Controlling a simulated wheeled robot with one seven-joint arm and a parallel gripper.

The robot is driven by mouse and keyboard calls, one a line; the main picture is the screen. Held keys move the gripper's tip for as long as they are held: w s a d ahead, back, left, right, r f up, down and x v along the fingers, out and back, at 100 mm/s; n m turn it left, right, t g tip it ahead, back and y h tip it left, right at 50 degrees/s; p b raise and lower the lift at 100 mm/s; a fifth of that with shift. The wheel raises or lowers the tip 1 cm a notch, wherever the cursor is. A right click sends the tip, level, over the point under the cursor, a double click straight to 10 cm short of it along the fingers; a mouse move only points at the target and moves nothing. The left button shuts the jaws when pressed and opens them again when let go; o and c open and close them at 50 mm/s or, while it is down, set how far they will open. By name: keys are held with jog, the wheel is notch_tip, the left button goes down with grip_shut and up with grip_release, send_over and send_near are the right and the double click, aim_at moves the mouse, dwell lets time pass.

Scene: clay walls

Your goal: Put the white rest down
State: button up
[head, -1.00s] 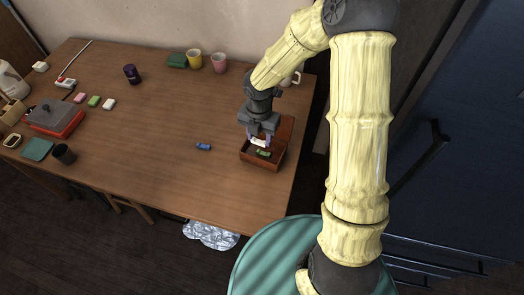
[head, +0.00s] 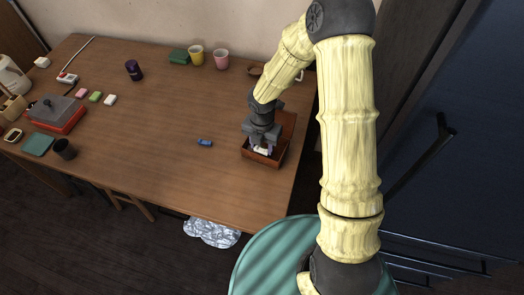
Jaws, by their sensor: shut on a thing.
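The white rest (head: 262,151) is a small white piece between the fingers of my gripper (head: 262,148). My gripper points down into the open brown wooden box (head: 250,159) near the right end of the table. It is shut on the white rest, which is low at the box's opening. I cannot tell whether the rest touches the box floor. The green piece inside the box is hidden now.
A small blue piece (head: 205,142) lies on the table left of the box. A yellow cup (head: 196,56) and a pink cup (head: 221,60) stand at the back. The middle of the table (head: 165,120) is clear.

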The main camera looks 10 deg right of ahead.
aim_at(262, 150)
jog(key=shift+f+b, duration=0.35)
jog(key=shift+f, duration=1.55)
jog(key=shift+f, duration=0.1)
jog(key=o, duration=1)
notch_tip(262, 150, up, 12)
jog(key=shift+r+p, duration=0.15)
jog(key=shift+p, duration=1)
